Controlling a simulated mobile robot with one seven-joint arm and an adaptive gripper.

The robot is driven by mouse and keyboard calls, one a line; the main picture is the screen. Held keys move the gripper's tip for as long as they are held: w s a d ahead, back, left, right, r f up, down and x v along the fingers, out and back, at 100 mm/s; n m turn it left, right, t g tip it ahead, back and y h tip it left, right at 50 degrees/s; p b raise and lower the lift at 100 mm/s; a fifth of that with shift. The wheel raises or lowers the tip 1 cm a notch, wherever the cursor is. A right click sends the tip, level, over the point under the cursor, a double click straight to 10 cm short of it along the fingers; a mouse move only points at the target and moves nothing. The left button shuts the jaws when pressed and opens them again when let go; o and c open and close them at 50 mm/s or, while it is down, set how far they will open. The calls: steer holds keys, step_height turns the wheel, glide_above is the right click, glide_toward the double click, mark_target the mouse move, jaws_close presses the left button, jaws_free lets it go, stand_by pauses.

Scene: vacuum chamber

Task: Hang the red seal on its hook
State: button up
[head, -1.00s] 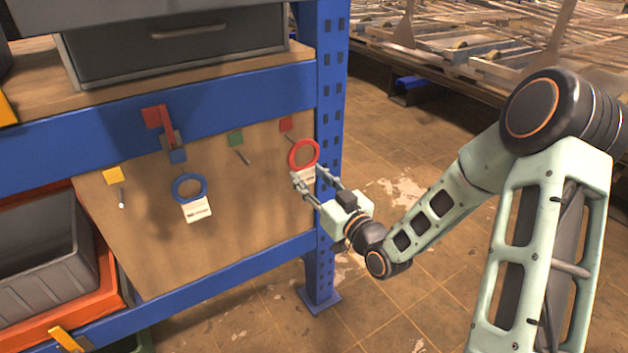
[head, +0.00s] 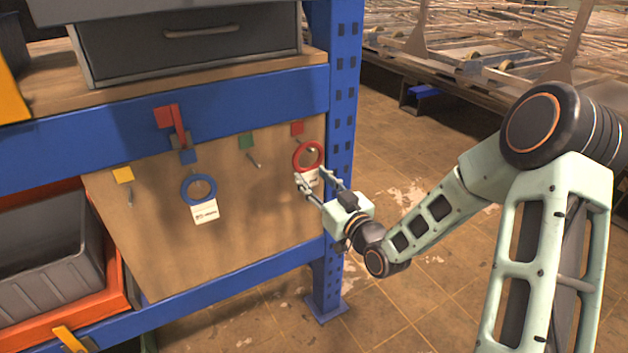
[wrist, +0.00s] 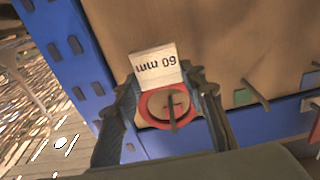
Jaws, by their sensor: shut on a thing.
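The red seal is a red ring (head: 308,156) with a white tag (head: 308,178) at the right of the wooden board, below a red square (head: 297,128). My gripper (head: 311,182) is shut on the seal, its fingers at either side near the tag. In the wrist view, the red ring (wrist: 145,107) sits between the fingertips (wrist: 165,88), and the tag (wrist: 156,66) reads "60 mm" upside down. A metal hook (wrist: 172,112) shows within the ring's opening, and its end overlaps the ring's rim. It looks threaded through the ring, but whether they touch is unclear.
A blue ring (head: 199,187) with a white tag hangs below a blue square. Green (head: 246,141) and yellow (head: 123,174) squares mark bare hooks. A blue upright post (head: 343,110) stands close right of the seal.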

stand_by(0.3)
steer(key=o, duration=1.2)
